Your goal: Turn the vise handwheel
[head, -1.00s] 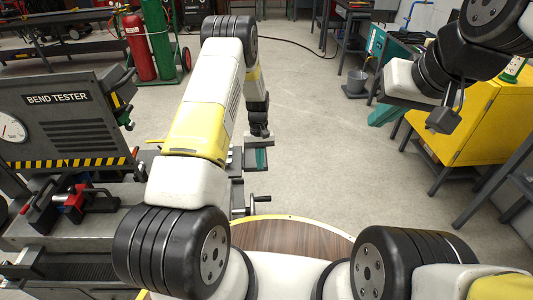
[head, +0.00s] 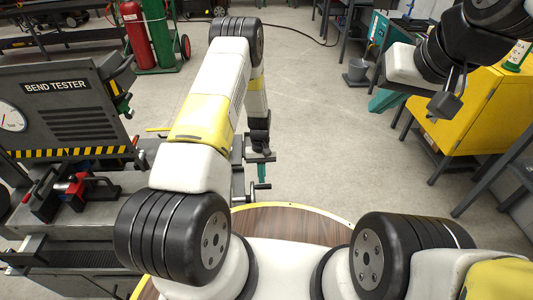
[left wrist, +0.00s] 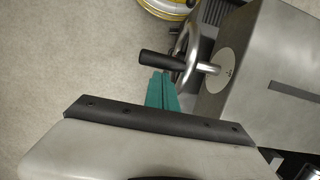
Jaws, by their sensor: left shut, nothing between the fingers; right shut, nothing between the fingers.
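The vise handwheel is a metal ring with a black crank handle. In the left wrist view the handwheel (left wrist: 186,42) stands on a round pale hub on the grey vise body (left wrist: 265,60), its handle (left wrist: 160,60) pointing left. In the head view the handle (head: 262,186) shows small, just beyond my left forearm. My left gripper (left wrist: 161,76) has teal fingers, shut and empty, with the tips right beside the handle; I cannot tell if they touch. It also shows in the head view (head: 262,173). My right gripper (head: 388,101) is shut and empty, far to the right.
The bend tester (head: 75,110) stands at the left, with a red-and-black clamp (head: 75,187) on its bench. The floor in the middle is clear.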

